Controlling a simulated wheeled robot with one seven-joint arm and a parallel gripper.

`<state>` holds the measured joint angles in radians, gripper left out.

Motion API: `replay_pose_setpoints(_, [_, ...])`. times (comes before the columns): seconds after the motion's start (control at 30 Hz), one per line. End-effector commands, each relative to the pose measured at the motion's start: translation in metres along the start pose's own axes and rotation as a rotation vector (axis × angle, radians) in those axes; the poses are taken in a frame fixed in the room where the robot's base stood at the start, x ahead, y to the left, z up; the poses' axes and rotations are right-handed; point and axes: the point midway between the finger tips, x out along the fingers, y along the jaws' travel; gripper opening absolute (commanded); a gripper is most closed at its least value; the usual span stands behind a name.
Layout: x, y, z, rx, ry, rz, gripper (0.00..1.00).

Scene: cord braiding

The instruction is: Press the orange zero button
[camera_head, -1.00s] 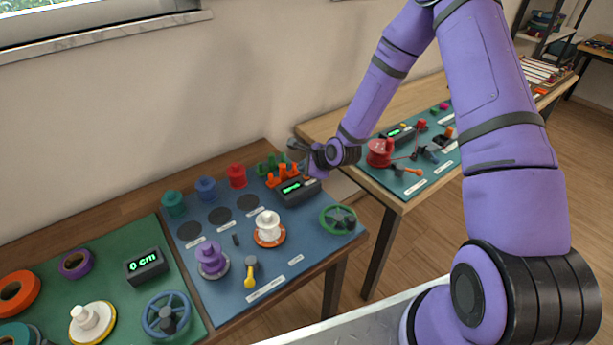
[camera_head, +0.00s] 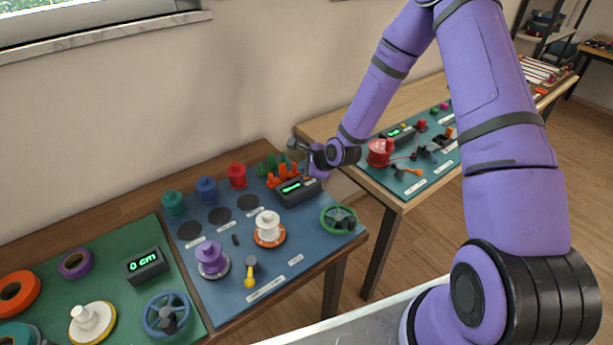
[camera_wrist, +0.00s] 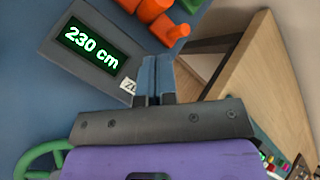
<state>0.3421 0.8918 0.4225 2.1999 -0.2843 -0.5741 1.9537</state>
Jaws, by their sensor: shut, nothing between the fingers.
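A dark counter box (camera_head: 297,191) with a green lit display stands at the back right of the blue board. In the wrist view the counter box (camera_wrist: 92,50) reads 230 cm, and part of a white label beginning "ZE" shows at its edge. My gripper (camera_wrist: 156,66) is shut and empty, with its blue fingertips beside that label, over the box's near edge. I cannot tell whether they touch it. The orange zero button cannot be made out in the wrist view; the fingers cover the spot beside the label. In the head view my gripper (camera_head: 315,173) is at the box's right end.
Orange pegs (camera_head: 283,176) and green pegs (camera_head: 268,166) stand just behind the box. A green handwheel (camera_head: 338,218) and a white spool (camera_head: 268,226) are in front. A second table (camera_head: 392,195) with another board lies to the right.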

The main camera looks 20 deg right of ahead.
Motion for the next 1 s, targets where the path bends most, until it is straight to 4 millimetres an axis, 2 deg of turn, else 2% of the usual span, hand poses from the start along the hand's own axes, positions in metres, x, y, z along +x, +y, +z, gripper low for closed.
replay_pose_setpoints(1.0, [0.0077, 0.0057, -0.0057, 0.0, 0.0, 0.0, 0.0])
